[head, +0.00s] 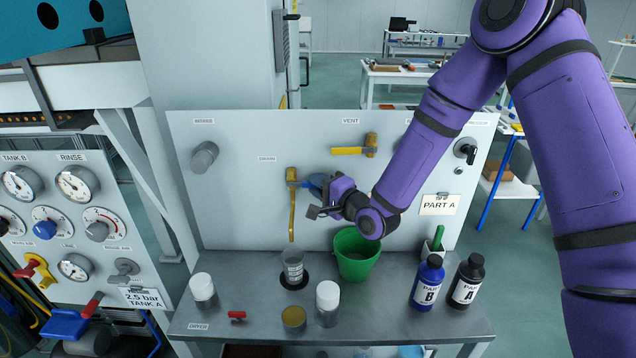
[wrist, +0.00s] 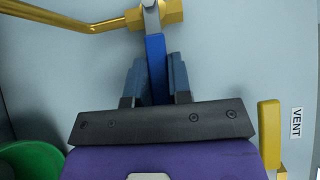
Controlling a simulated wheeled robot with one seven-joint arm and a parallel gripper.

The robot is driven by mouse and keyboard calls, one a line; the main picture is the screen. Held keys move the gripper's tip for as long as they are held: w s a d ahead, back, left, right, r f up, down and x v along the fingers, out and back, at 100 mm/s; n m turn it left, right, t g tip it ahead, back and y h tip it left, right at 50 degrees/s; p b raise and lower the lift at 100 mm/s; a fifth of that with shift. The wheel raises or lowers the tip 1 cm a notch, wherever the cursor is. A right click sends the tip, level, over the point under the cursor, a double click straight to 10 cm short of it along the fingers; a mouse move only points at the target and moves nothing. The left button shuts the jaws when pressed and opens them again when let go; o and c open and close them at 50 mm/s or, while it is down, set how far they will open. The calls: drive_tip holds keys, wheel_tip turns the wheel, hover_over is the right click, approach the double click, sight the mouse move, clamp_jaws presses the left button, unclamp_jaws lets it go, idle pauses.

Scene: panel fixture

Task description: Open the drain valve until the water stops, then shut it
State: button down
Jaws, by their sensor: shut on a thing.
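The drain valve (head: 292,177) is brass and sits on the upright panel by the DRAIN label (head: 267,158). Its thin brass spout (head: 292,215) points down. Its blue lever (head: 315,184) sticks out to the right, roughly across the spout. My gripper (wrist: 157,78) is shut on this lever, which shows between the two fingers in the wrist view (wrist: 155,55). In the head view my gripper (head: 335,195) partly covers the lever's outer end. A clear beaker (head: 294,268) stands below the spout on a dark round spot. I see no clear water stream.
A green bucket (head: 356,262) stands right of the beaker. The vent valve (head: 354,151) with a yellow lever is up and right. White-capped jars (head: 203,290), a small tin (head: 293,318), a red clip-like piece (head: 237,315) and bottles B (head: 428,284) and A (head: 467,282) stand on the shelf.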

drive_tip(key=c, duration=1)
unclamp_jaws()
drive_tip(key=shift+c, duration=0.2)
drive_tip(key=v, duration=1.1)
drive_tip(key=shift+w+r, duration=0.1)
drive_tip(key=shift+w, duration=0.05)
